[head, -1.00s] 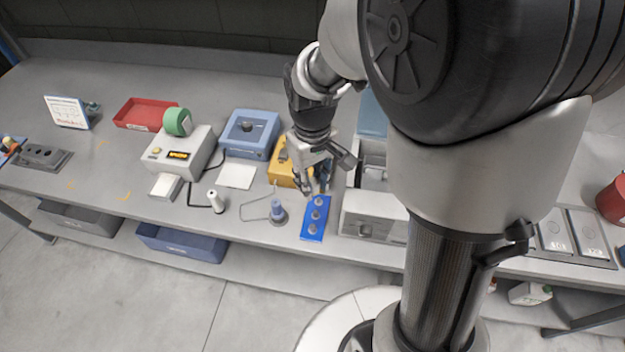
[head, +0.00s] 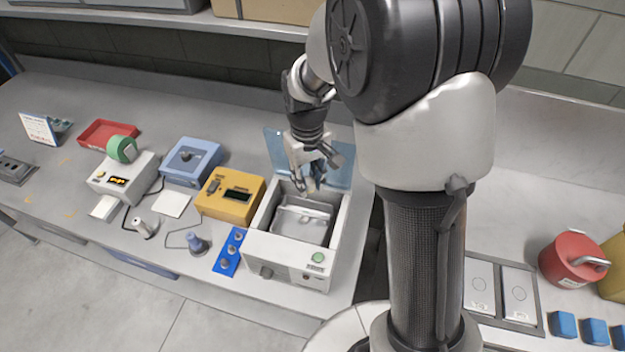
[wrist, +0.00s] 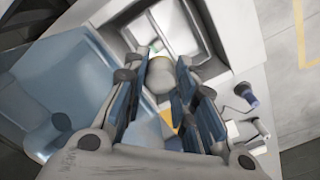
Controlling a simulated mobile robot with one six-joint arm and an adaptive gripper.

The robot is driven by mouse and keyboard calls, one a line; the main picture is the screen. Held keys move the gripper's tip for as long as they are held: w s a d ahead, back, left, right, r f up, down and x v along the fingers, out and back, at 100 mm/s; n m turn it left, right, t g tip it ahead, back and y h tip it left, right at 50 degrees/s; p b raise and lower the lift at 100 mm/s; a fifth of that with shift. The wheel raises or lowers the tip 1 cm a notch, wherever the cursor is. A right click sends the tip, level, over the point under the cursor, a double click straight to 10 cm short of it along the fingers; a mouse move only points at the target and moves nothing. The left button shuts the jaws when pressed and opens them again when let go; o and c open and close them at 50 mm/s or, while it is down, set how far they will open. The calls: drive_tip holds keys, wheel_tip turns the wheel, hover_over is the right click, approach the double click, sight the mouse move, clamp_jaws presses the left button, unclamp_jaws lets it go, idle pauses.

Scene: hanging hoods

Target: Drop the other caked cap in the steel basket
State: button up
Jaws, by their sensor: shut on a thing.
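My gripper (head: 309,186) is over the back part of an open white bath with a steel basket (head: 302,222) inside. In the wrist view, my gripper (wrist: 158,85) is shut on a rounded grey-tan cap (wrist: 160,75) between its blue-padded fingers. The cap is small and partly hidden by the fingers, so its caking cannot be made out. The basket also shows beyond the fingertips in the wrist view (wrist: 172,28). The gripper appears above the basket; the exact height cannot be told. Whether another cap lies in the basket is unclear.
The bath's raised blue lid (head: 280,150) stands behind my gripper. A blue block (head: 228,265) with several grey knobs lies left of the white bath (head: 290,262). A yellow device (head: 228,208) stands left of the bath. A red can (head: 572,262) is far right.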

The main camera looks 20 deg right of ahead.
sight(308, 180)
wheel_tip(308, 180, down, 6)
drive_tip(key=b, duration=0.5)
drive_tip(key=o, duration=0.8)
drive_tip(key=shift+o, duration=0.2)
wheel_tip(308, 180, up, 11)
drive_tip(key=shift+r, duration=0.5)
